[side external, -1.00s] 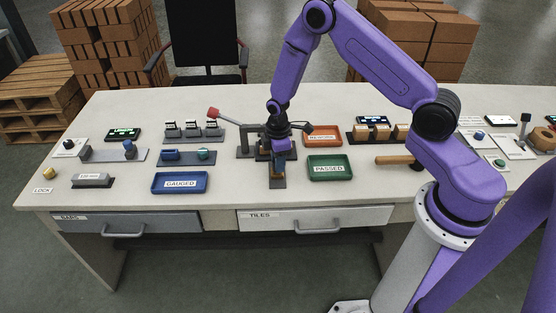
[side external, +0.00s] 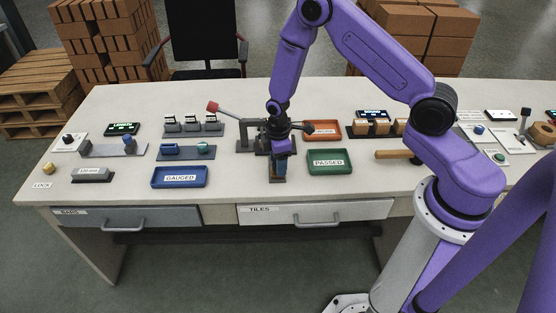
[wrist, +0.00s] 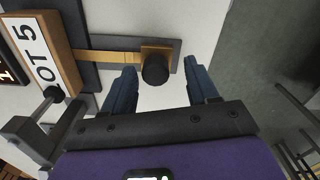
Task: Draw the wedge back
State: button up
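The wedge (wrist: 110,56) is a flat brass-coloured strip on a dark grey plate in the wrist view. A round black knob (wrist: 155,69) stands on its wider end. My gripper (wrist: 160,67) is open, with one blue finger on each side of the knob and a gap to both. Whether the fingertips are down at knob height is hard to tell. The wedge's far end runs to a brown brick (wrist: 58,62) with a white "LOT 5" label. In the side view my gripper (side external: 279,172) points down over the fixture's front plate (side external: 278,180) and hides most of the wedge.
The grey fixture (side external: 247,140) has a lever with a red knob (side external: 213,106). A blue "GAUGED" tray (side external: 180,186) lies left, a green "PASSED" tray (side external: 330,170) and an orange tray (side external: 323,136) right. A wooden-handled tool (side external: 392,154) lies farther right. The front table edge is clear.

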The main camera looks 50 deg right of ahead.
notch_tip(320, 180, up, 18)
jog(key=shift+f, duration=0.25)
dwell(0.5)
jog(key=s+a+r, duration=0.1)
jog(key=s+r, duration=0.2)
jog(key=s, duration=0.6)
jog(key=s+a+r, duration=0.1)
jog(key=s+r, duration=0.2)
jog(key=s, duration=0.7)
jog(key=s+a+r, duration=0.1)
jog(key=s+r, duration=0.1)
jog(key=s, duration=0.8)
jog(key=shift+s+r+n, duration=0.15)
jog(key=shift+r+n, duration=0.15)
jog(key=shift+r, duration=0.1)
jog(key=shift+o, duration=0.2)
jog(key=shift+a, duration=0.1)
